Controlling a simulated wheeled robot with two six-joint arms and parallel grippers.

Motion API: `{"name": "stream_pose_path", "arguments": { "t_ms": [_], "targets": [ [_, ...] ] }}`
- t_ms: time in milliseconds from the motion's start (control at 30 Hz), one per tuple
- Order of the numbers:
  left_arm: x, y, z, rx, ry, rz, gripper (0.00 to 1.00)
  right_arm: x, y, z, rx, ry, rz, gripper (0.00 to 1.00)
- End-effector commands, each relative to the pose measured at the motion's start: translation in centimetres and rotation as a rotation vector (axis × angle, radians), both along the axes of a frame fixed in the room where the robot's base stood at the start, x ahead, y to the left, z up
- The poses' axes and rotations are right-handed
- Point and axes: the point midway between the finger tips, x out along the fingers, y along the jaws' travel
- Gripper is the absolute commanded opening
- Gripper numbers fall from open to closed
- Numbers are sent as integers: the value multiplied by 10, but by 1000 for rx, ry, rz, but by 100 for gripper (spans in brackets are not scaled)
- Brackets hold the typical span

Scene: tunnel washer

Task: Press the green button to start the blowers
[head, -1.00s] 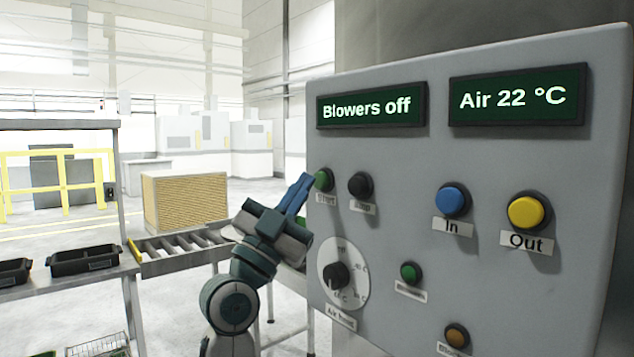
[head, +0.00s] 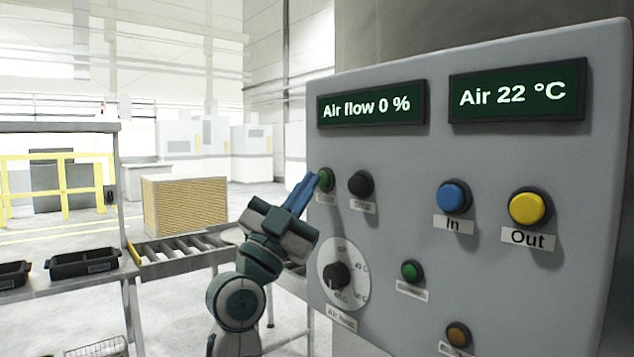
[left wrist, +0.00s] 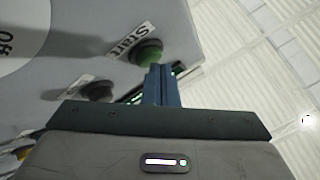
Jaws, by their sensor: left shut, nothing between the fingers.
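The green Start button (head: 325,179) is at the upper left of the grey control panel (head: 420,240). My left gripper (head: 312,181) is shut and empty, with its blue fingertips at the button's left side. In the left wrist view the green button (left wrist: 147,52) sits by the "Start" label, just beyond the closed fingertips (left wrist: 160,68). They look very close or touching; I cannot tell which. The left display (head: 371,107) reads "Air flow 0 %". My right gripper is not in view.
The panel also has a black button (head: 360,184) beside Start, a blue In button (head: 454,197), a yellow Out button (head: 528,207), a smaller green button (head: 412,271) and a dial (head: 339,275). A roller conveyor (head: 190,250) with a black tray (head: 84,262) nearby is behind left.

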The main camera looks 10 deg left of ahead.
Motion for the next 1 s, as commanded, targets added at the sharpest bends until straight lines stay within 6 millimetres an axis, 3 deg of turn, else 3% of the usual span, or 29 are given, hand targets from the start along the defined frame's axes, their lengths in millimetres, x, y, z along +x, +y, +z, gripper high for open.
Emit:
{"name": "stream_pose_path", "arguments": {
  "t_ms": [1000],
  "targets": [
    [-20,16,0,2,0,3,0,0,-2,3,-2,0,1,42]
  ]
}}
